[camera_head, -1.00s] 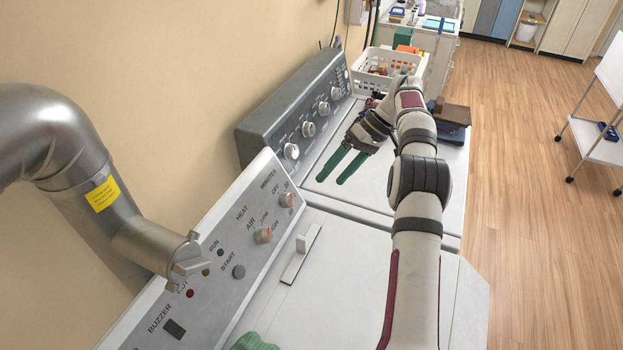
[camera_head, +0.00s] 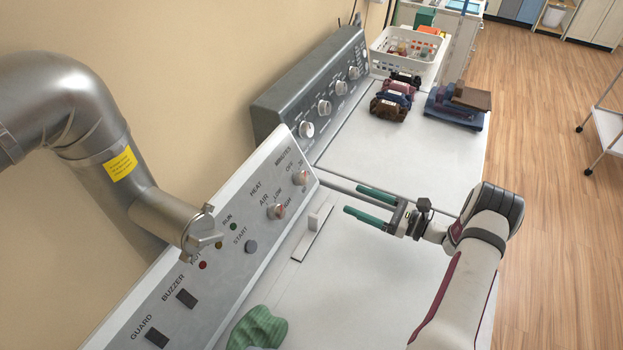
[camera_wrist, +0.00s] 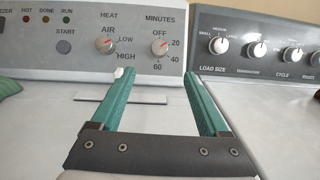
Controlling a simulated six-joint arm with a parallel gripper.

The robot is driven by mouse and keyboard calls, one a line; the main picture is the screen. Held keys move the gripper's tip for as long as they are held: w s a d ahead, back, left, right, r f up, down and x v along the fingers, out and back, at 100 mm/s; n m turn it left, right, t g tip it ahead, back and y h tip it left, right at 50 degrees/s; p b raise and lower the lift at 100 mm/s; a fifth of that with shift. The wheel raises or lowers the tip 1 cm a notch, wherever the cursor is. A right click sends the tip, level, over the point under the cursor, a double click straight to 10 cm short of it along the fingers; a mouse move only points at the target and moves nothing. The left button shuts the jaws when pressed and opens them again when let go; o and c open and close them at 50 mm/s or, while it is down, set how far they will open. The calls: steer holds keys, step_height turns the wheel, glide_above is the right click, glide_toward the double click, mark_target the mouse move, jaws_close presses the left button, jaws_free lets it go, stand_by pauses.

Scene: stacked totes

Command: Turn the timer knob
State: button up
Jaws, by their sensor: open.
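The timer knob (camera_head: 301,178) is a small round knob under the word MINUTES on the light grey slanted panel (camera_head: 228,262). In the wrist view the timer knob (camera_wrist: 159,47) sits ahead, between the lines of the two fingers, with OFF above it and 20, 40 and 60 around its right and lower side. My gripper (camera_head: 354,202) is open and empty, its green fingers pointing at the panel. It is above the white machine top, to the right of the knob and apart from it. In the wrist view both fingers of my gripper (camera_wrist: 157,78) are spread below the knob.
The heat knob (camera_head: 275,211) sits left of the timer. A small upright tab (camera_head: 314,220) on a flat strip stands near the fingers. A green cloth (camera_head: 259,328) lies at the front. Folded clothes (camera_head: 394,97) and a white basket (camera_head: 377,66) are on the farther machine.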

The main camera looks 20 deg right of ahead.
mark_target(304, 179)
steer(key=x, duration=1.4)
steer(key=shift+a, duration=0.1)
jaws_close()
steer(key=m+h, duration=0.1)
steer(key=m, duration=0.2)
steer(key=m+t+h, duration=0.1)
steer(key=m, duration=0.1)
steer(key=m+h, duration=0.2)
steer(key=m, duration=0.1)
steer(key=shift+s+a+r+m+t, duration=0.2)
steer(key=shift+a+m+t, duration=0.1)
steer(key=shift+t, duration=0.1)
steer(key=m+h, duration=0.2)
steer(key=m, duration=0.1)
steer(key=m+h, duration=0.2)
steer(key=m, duration=0.2)
steer(key=shift+a+r+g, duration=0.1)
steer(key=shift+r+g, duration=0.05)
steer(key=shift+g, duration=0.15)
steer(key=shift+m, duration=0.3)
